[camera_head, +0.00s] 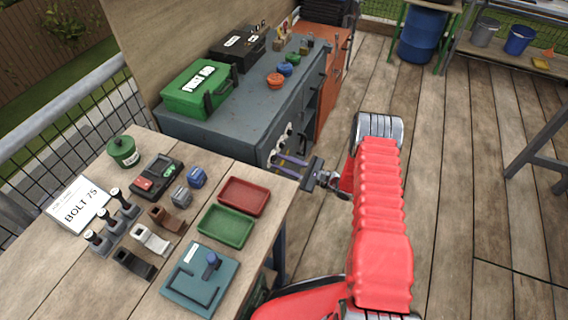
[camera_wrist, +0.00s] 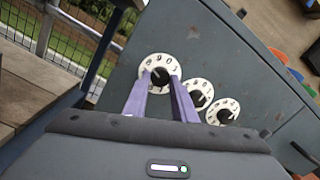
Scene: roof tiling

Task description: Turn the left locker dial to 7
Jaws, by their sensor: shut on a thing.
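The grey locker (camera_wrist: 225,62) has a row of three white number dials with dark knobs on its front. The left dial (camera_wrist: 173,65) is nearest in the wrist view, and my gripper (camera_wrist: 162,78) is shut on its knob with its two purple fingers. The fingers hide the lower part of the dial. Digits show around its upper rim, but I cannot tell which one it is set to. The middle dial (camera_wrist: 207,88) and the right dial (camera_wrist: 232,106) are free. In the head view my gripper (camera_head: 276,162) reaches the locker front at the dials.
A green first-aid box (camera_head: 197,90) and a black case (camera_head: 238,48) stand on the locker top. A wooden table (camera_head: 150,285) with trays and small parts is close on the left of my arm. The deck (camera_head: 450,150) to the right is open.

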